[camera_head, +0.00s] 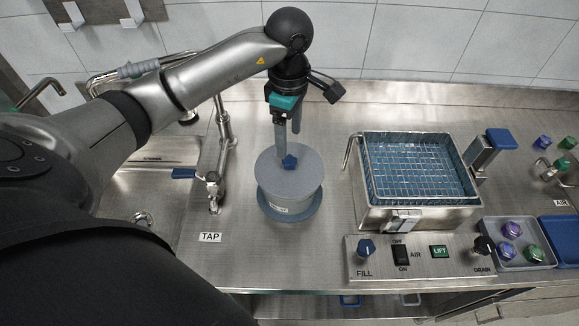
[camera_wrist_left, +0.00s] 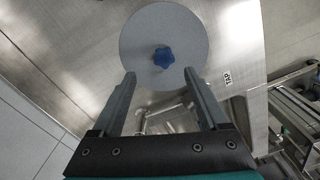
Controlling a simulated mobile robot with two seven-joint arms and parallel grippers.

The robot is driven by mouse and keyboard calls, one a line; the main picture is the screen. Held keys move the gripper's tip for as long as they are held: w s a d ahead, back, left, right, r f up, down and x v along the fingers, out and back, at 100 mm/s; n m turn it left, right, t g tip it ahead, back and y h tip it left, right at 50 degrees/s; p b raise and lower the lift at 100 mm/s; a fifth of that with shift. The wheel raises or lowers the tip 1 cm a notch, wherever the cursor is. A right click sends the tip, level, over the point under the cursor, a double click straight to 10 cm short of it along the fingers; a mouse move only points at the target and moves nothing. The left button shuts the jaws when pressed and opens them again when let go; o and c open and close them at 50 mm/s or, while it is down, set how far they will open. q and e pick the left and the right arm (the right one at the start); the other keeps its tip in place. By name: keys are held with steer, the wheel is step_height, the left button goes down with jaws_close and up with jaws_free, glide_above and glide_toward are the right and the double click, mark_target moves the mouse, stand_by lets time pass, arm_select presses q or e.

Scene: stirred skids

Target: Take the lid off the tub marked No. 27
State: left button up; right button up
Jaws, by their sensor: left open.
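The tub (camera_head: 287,208) stands upright on the steel counter, on a blue round base. A label shows on its front, too small to read. A flat grey round lid (camera_head: 300,170) with a blue star-shaped knob (camera_head: 289,162) covers it. In the left wrist view the lid (camera_wrist_left: 140,50) and knob (camera_wrist_left: 164,57) show from above. My left gripper (camera_head: 288,150) points down over the back part of the lid. Its fingers (camera_wrist_left: 160,74) are open, with the knob just beyond and between their tips. I cannot tell whether they touch the lid. My right gripper is not in view.
A steel tank with a wire basket (camera_head: 420,170) stands to the right, with a control panel (camera_head: 425,258) in front. A tap (camera_head: 215,190) and a sink are to the left. A grey tray (camera_head: 504,264) holds several coloured knobs. Bare counter lies right of the tub.

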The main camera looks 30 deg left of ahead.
mark_target(289, 160)
arm_select(q)
steer(key=f, duration=0.5)
steer(key=shift+s+d+p, duration=0.25)
steer(key=shift+s+p, duration=0.1)
steer(key=shift+p, duration=0.05)
steer(key=shift+f, duration=0.35)
jaws_close()
